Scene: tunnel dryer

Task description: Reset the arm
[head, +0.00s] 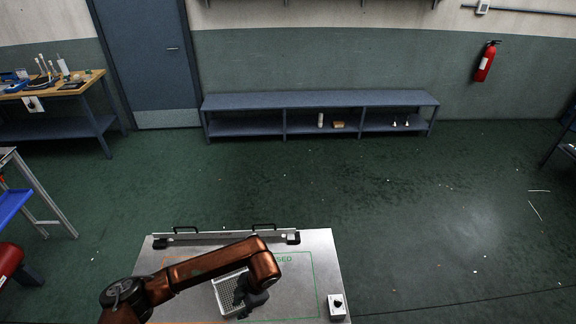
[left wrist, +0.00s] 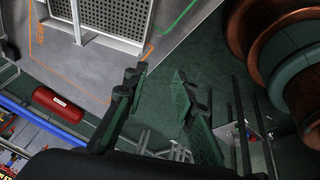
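My left arm is copper-coloured and reaches in from the left in the head view, bent across a metal worktop (head: 325,262). My left gripper (head: 250,298) is dark and hangs beside and partly in front of a white perforated tray (head: 226,292). In the left wrist view the two fingers of the left gripper (left wrist: 160,92) stand apart with nothing between them. The perforated tray shows at the top of that view (left wrist: 115,15), beyond the fingertips. Part of the tray is hidden by the arm in the head view. My right gripper is not in view.
A small grey box with a black knob (head: 337,306) sits at the worktop's right edge. A bar with two handles (head: 225,236) runs along its far edge. A blue bench (head: 320,101) stands by the wall. The green floor between is largely clear.

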